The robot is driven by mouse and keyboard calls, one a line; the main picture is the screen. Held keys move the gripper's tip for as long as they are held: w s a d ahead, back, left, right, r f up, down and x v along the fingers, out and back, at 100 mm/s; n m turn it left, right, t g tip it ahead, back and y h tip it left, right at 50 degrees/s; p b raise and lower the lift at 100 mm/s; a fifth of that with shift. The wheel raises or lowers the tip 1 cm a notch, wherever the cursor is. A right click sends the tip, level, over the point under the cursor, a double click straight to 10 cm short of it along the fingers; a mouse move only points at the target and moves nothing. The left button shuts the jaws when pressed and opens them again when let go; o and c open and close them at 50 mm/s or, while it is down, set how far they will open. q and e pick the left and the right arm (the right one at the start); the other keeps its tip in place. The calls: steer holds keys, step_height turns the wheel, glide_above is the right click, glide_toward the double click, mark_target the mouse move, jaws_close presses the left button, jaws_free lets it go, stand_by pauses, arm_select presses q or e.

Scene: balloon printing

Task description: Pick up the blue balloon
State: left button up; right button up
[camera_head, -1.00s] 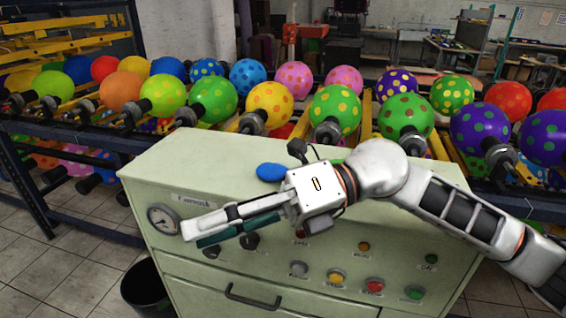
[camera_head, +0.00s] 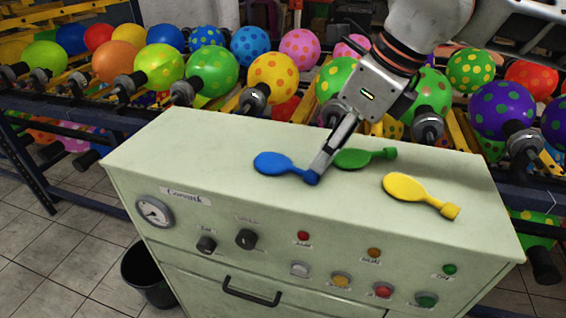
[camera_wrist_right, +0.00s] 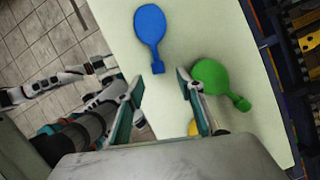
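The flat blue balloon (camera_head: 278,164) lies on the pale green cabinet top (camera_head: 220,140), its neck pointing right. It also shows in the right wrist view (camera_wrist_right: 150,25). My right gripper (camera_head: 320,170) points down beside the balloon's neck. In the right wrist view my right gripper (camera_wrist_right: 158,75) is open, its two fingers apart, with the blue neck showing ahead between them; I cannot tell whether they touch it. A green balloon (camera_head: 362,158) lies just right of the fingers, and a yellow balloon (camera_head: 415,192) lies farther right. My left gripper is not visible in the head view.
Racks of inflated dotted balloons (camera_head: 273,78) stand behind the cabinet. The cabinet front has a gauge (camera_head: 153,212), knobs and several coloured buttons. A black bin (camera_head: 147,280) stands on the floor at left. The left part of the cabinet top is clear.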

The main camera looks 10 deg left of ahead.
mark_target(313, 172)
steer(key=x, duration=0.6)
steer(key=shift+s+a+r+p, duration=0.1)
steer(key=shift+a+p, duration=0.1)
steer(key=shift+p, duration=0.1)
steer(key=c, duration=0.8)
